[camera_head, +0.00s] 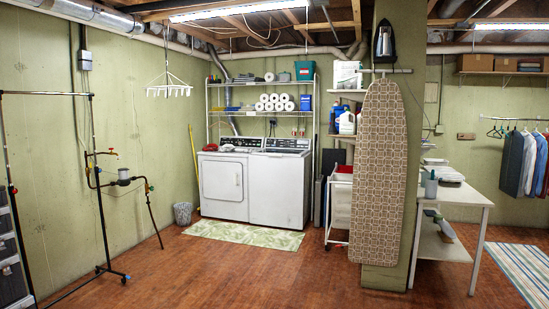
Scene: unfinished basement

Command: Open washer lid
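The white washer (279,190) stands against the back wall, to the right of a white front-door machine (224,186) that looks like a dryer. The washer's lid (282,152) is seen at a low angle on its top and looks shut and flat. Its dark control panel (287,144) runs along the back edge. Neither of my grippers is in view. The washer is across the room, well away from my camera.
A green patterned mat (244,235) lies before the machines. A wire shelf (262,112) rises above them. A white cart (339,208) and an ironing board (379,170) stand to the right. A clothes rack (100,190) stands left. The wooden floor (225,275) between is clear.

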